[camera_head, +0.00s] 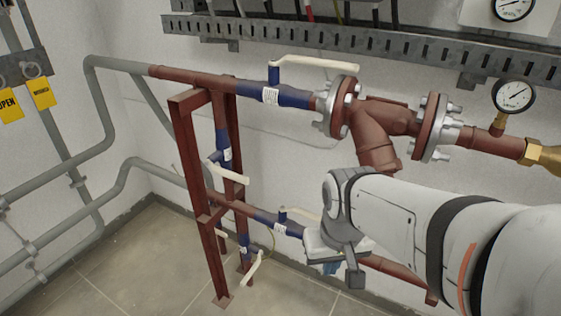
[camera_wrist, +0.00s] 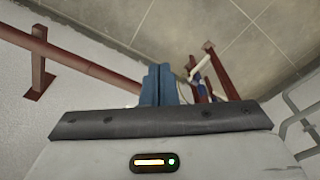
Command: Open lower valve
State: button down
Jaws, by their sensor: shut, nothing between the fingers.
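On the lower horizontal pipe sits a blue valve (camera_head: 277,225) with a white lever handle (camera_head: 299,213). The lever runs right from the valve stem, and its far end is hidden near my wrist. My gripper (camera_head: 331,268) is just right of this valve, in front of the lower pipe, pointing down. In the wrist view, its blue fingers (camera_wrist: 160,85) are together with nothing between them. A white lever (camera_wrist: 200,67) and some blue valve body show just right of the fingers; I cannot tell which valve this is. Contact between gripper and lever is not visible.
A blue valve with white lever (camera_head: 315,63) is on the upper pipe. Smaller valves (camera_head: 224,151) (camera_head: 246,246) are on the vertical pipe by the red stand (camera_head: 190,160). A flanged red fitting (camera_head: 380,130) is above my arm. Tiled floor (camera_head: 160,255) is open at left.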

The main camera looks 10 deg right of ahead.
aim_at(310, 216)
jog(key=w+a+f+n+h+p, duration=0.1)
jog(key=w+n+p, duration=0.2)
jog(key=w+n, duration=0.75)
jog(key=w+a+f+n+h+p, duration=0.1)
jog(key=w+a+n+p, duration=0.35)
jog(key=n, duration=1.15)
jog(key=w+d+f+b, duration=0.5)
jog(key=w+d+f, duration=0.1)
jog(key=f, duration=0.4)
jog(key=shift+w+d, duration=0.25)
jog(key=shift+d, duration=0.35)
jog(key=shift+a+n, duration=0.1)
jog(key=shift+n, duration=0.15)
